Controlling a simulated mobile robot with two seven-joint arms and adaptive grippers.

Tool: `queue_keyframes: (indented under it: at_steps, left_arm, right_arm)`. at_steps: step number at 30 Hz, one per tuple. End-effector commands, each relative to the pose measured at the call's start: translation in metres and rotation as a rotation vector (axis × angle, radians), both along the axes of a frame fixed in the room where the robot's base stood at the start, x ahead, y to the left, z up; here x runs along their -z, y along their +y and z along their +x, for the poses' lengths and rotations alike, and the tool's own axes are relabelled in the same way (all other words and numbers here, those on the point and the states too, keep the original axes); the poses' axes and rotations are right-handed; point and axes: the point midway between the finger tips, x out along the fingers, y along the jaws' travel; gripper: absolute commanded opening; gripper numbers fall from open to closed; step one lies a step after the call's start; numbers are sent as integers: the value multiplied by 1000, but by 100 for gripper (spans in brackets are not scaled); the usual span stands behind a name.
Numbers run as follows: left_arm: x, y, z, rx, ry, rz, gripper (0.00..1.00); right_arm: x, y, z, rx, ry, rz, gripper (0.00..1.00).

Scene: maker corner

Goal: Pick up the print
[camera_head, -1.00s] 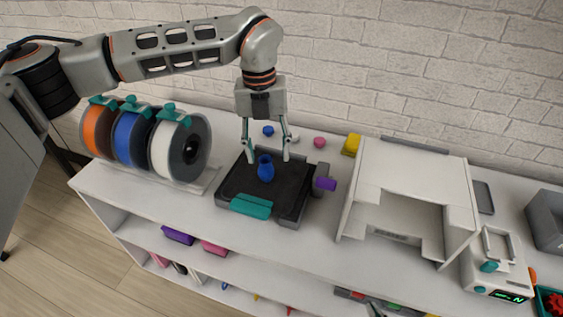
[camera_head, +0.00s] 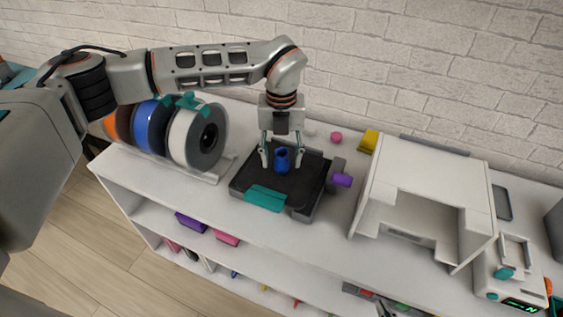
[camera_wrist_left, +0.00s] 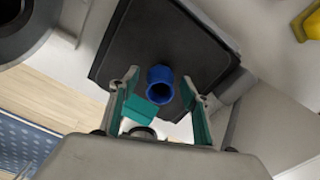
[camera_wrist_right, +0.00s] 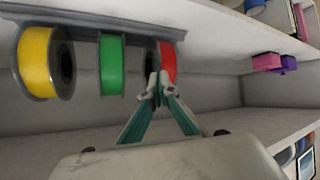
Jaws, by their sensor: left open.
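The print, a small blue vase-like piece (camera_head: 282,161), stands upright on the black print bed (camera_head: 240,184), which has a teal front tab. My left gripper (camera_head: 282,165) points down over the bed, open, with one finger on each side of the print. In the left wrist view the print (camera_wrist_left: 160,84) shows between the open fingers, with gaps on both sides and its dark round opening visible. My right gripper (camera_wrist_right: 157,88) shows only in its own wrist view, shut and empty, in front of a shelf with spools.
Filament spools (camera_head: 190,135) stand left of the bed. A white printer-like frame (camera_head: 425,180) stands further right. A yellow block (camera_head: 369,141) and a pink piece (camera_head: 336,137) lie behind.

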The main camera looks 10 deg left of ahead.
Motion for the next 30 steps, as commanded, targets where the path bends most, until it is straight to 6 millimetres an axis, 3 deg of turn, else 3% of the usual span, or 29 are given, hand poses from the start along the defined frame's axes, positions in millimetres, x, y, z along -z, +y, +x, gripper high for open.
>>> queue_keyframes:
  at_steps: [2,6,20,25,30]
  left_arm:
    - [0,0,0,0,0,0,47]
    - [0,0,0,0,0,0,16]
    - [-4,0,0,0,0,-1,16]
    - [-19,0,1,0,-2,-2,16]
    - [-52,0,1,1,-4,-1,16]
  right_arm:
    - [0,0,0,0,0,0,0]
    - [0,0,0,0,0,0,0]
    - [0,0,0,0,0,0,0]
    - [0,0,0,0,0,0,0]
    - [0,0,0,0,0,0,0]
